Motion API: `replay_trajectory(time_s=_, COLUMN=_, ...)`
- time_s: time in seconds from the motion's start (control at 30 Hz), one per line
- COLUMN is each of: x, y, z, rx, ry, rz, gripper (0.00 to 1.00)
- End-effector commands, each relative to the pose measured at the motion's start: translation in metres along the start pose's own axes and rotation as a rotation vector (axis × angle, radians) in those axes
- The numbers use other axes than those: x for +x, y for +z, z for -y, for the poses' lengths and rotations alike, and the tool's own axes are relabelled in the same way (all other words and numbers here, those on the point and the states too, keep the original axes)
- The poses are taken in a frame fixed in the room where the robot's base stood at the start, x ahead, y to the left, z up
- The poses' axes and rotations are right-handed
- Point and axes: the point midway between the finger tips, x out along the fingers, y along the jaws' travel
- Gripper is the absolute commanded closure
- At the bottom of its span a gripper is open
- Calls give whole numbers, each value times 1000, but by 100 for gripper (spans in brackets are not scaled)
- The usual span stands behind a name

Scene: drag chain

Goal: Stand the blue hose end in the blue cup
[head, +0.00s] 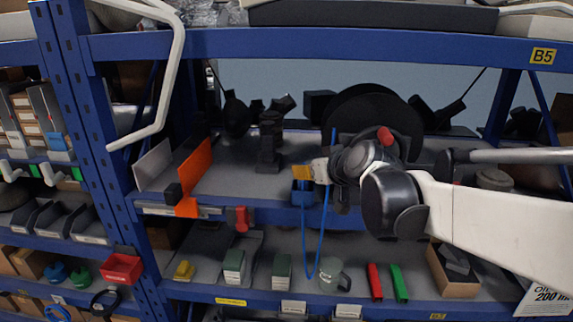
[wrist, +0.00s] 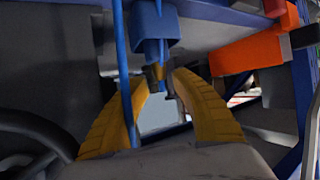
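The blue cup (head: 303,196) stands at the front edge of the middle shelf; it also shows at the top of the wrist view (wrist: 150,30). My gripper (head: 302,172) is just above the cup, its yellow fingers pointing left. In the wrist view my fingertips (wrist: 162,80) are close together around the slim blue hose end (wrist: 154,52), which lines up with the cup. How deep it sits in the cup is hidden. The blue hose (head: 325,240) hangs in a loop below the shelf edge, and one strand (wrist: 123,60) passes close by a finger.
An orange panel (head: 195,168) and a white panel (head: 153,165) stand left of the cup. A red clip (head: 241,218) is on the shelf edge. A large black reel (head: 372,110) is behind my wrist. A light mug (head: 334,276) stands on the lower shelf beside the hose loop.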

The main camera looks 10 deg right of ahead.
Motion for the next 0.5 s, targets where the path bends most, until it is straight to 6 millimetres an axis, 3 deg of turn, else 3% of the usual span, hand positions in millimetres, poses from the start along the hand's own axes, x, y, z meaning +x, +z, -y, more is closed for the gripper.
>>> replay_trajectory(time_s=0.3, x=-66, y=2, z=0, rx=1, ry=1, rz=0, gripper=70)
replay_trajectory(time_s=0.5, x=-92, y=1, z=0, rx=1, ry=0, rz=0, gripper=70)
